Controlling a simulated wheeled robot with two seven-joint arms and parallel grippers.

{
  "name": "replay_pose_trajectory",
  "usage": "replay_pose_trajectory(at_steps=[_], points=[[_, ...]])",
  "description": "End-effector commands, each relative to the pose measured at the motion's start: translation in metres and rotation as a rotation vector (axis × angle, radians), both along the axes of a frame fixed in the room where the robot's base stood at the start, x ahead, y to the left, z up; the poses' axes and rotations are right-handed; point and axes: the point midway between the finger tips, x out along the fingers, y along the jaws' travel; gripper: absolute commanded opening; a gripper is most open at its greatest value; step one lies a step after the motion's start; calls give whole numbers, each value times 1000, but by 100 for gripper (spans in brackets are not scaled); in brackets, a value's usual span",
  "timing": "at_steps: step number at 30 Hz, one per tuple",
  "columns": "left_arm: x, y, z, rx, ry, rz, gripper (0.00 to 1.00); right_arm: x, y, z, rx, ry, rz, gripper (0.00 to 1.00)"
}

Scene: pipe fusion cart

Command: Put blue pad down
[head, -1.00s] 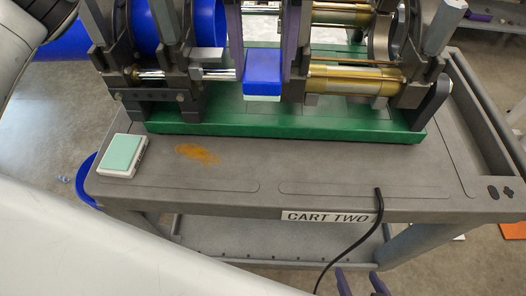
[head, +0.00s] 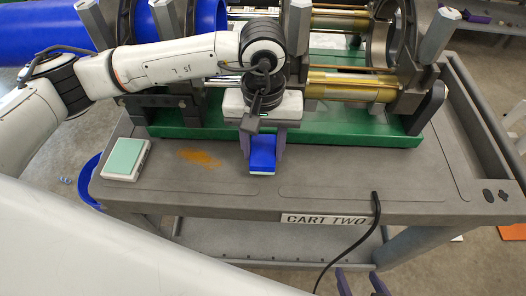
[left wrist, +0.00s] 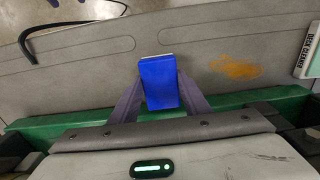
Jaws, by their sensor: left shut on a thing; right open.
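The blue pad (head: 262,153) is a small blue block with a pale edge. My left gripper (head: 263,158) is shut on it, one purple finger on each side. The pad is in front of the green base, over the grey cart top (head: 330,180). In the left wrist view the pad (left wrist: 159,83) sits between the fingertips (left wrist: 159,90). I cannot tell whether it touches the cart top. My right gripper (head: 360,282) is open and empty at the bottom edge of the head view, below the cart's front edge.
A white box with a pale green top (head: 125,158) lies at the cart's left. An orange-brown stain (head: 200,156) marks the top beside it. The green base (head: 330,125) carries the pipe clamps. A black cable (head: 376,215) hangs over the front edge. The right front area is clear.

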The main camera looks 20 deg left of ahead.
Motion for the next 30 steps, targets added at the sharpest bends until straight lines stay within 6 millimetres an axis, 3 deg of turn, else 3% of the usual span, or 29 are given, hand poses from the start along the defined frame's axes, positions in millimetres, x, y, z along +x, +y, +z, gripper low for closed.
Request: replay_pose_trajectory(at_steps=[5,17,18,20,30], points=[[0,0,-24,0,2,1,20,0,0,4,0,0,0,61],[0,0,-30,0,0,1,20,0,0,-3,0,-1,0,61],[0,0,-28,0,0,1,49,0,0,-1,0,0,0,61],[0,0,-28,0,0,1,59,0,0,-1,0,0,0,61],[0,0,-26,0,0,1,61,0,0,2,0,0,0,61]])
